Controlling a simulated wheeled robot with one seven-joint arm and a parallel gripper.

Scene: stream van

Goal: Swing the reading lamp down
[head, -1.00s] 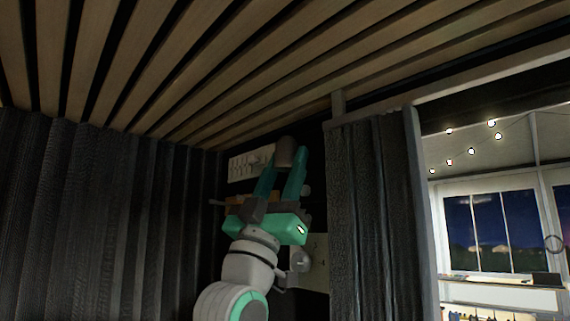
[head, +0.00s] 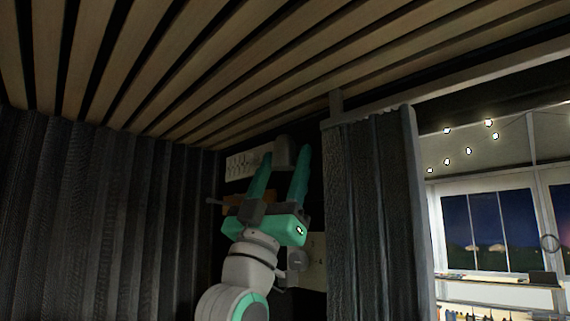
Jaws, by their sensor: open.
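The reading lamp seems to be the small grey rounded head (head: 284,152) high on the dark back wall, below the slatted ceiling. My gripper (head: 284,158) is open, its two teal fingers pointing up, one on each side of the lamp head in this view. I cannot tell whether either finger touches it. The lamp's lower part and mount are hidden behind my fingers and gripper body.
A dark curtain (head: 372,200) hangs close on the right, beside a bright opening with windows (head: 490,232). Another dark curtain (head: 110,215) covers the left. The slatted ceiling (head: 200,60) is just above. A pale panel (head: 243,164) is on the wall behind my gripper.

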